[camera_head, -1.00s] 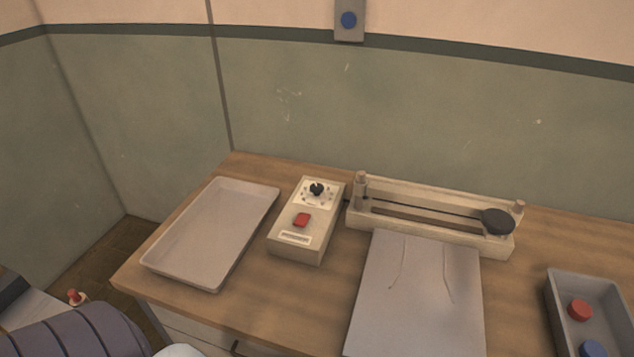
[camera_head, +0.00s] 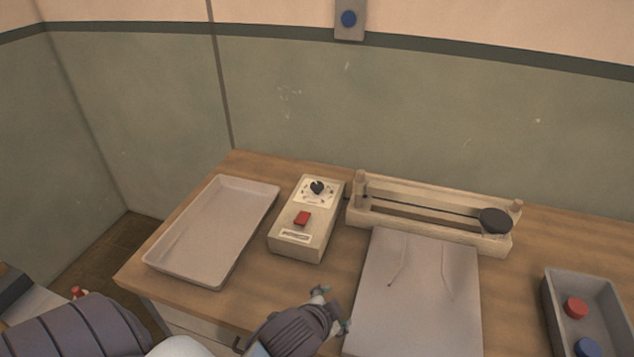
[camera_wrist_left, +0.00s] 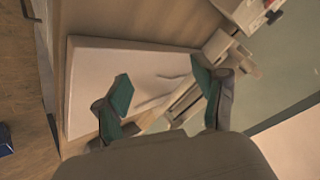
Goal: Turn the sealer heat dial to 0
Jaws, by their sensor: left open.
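The sealer control box (camera_head: 306,220) is cream-coloured and sits on the wooden bench. Its black heat dial (camera_head: 317,187) is near the far end, on a white scale; the setting is too small to read. A red switch (camera_head: 302,218) is below the dial. The sealer bar unit (camera_head: 430,212), with a black knob, stands to its right. My left gripper (camera_head: 334,306) is open and empty near the bench's front, short of the box and beside the grey bag. In the left wrist view its green-padded fingers (camera_wrist_left: 164,95) are spread apart. My right gripper is out of view.
A pale empty tray (camera_head: 212,232) lies left of the box. A flat grey bag (camera_head: 415,290) lies in front of the sealer bar. A grey bin (camera_head: 609,297) with red and blue caps is at the right. Bare wood shows between box and bag.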

